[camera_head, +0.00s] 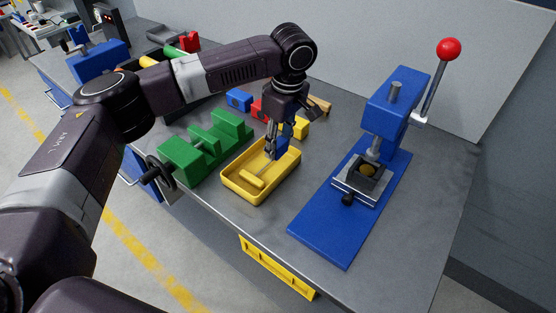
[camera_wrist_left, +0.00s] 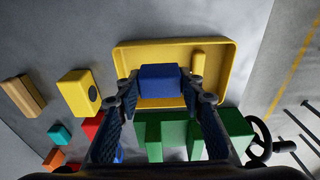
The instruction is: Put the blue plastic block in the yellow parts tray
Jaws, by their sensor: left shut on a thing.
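My left gripper (camera_head: 271,151) is shut on a blue plastic block (camera_wrist_left: 159,84). In the left wrist view the block sits between the two fingertips (camera_wrist_left: 159,92), in front of the tray. The tray also fills the top of the wrist view (camera_wrist_left: 226,47), with a yellow bar (camera_head: 252,180) inside. My right gripper is not in view.
A green vise (camera_head: 190,158) stands left of the tray, and a blue press (camera_head: 345,215) with a red-knobbed lever stands right. Behind the tray are another blue block (camera_head: 238,99), a red block (camera_head: 257,109) and a yellow block (camera_head: 297,127). Bare bench lies between tray and press.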

